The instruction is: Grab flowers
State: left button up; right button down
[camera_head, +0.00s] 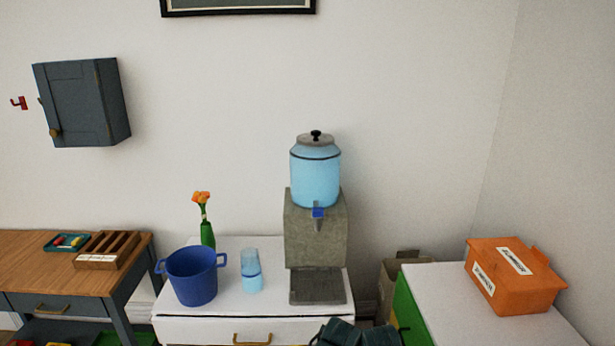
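Orange flowers (202,197) on a green stem stand upright in a narrow green vase (207,236). The vase is at the back left of the white cabinet (258,327), near the wall. Its lower part is hidden behind the blue two-handled pot (193,277). Neither of my grippers can be made out in the head view.
A blue glass (252,271) and a water dispenser (316,227) stand on the white cabinet. A wooden table (48,272) holds a slotted wooden holder (107,250) at left. An orange box (513,276) is at right. An unclear dark teal object (357,333) shows at the bottom.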

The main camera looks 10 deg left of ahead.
aim_at(202, 197)
jog(key=i+j, duration=0.1)
jog(key=j, duration=0.35)
jog(key=i+j, duration=0.1)
jog(key=j, duration=0.4)
jog(key=i+j, duration=0.15)
jog(key=j, duration=0.3)
jog(key=i+j, duration=0.1)
jog(key=j, duration=0.4)
jog(key=i+j, duration=0.1)
jog(key=j, duration=0.35)
jog(key=k+j, duration=0.4)
jog(key=i+l+z, duration=0.1)
jog(key=i+l, duration=0.35)
